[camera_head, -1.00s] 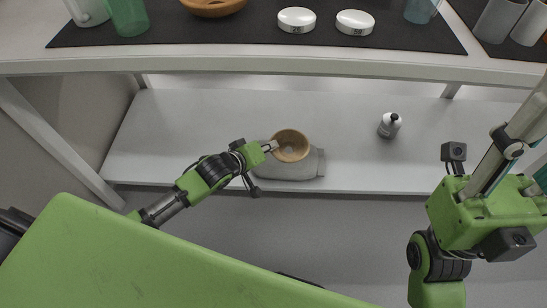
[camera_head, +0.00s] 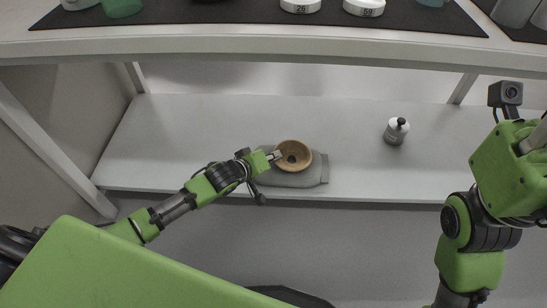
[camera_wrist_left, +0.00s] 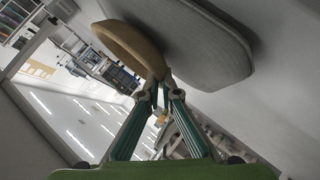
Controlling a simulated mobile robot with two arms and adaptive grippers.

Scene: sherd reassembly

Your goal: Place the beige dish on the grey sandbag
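The beige dish (camera_head: 300,146) is a round bowl with a dark centre, over the grey sandbag (camera_head: 318,172) on the lower shelf. My left gripper (camera_head: 277,156) reaches in from the left and is shut on the dish's near-left rim. In the left wrist view, the fingers (camera_wrist_left: 159,84) pinch the rim of the dish (camera_wrist_left: 132,45). The sandbag (camera_wrist_left: 215,45) lies close against the dish's underside there; I cannot tell whether they touch. My right arm is at the right of the head view, and its fingers are not visible.
The upper shelf edge (camera_head: 260,45) runs overhead, with white lidded containers (camera_head: 364,7) on a dark mat. The lower shelf's left part is clear.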

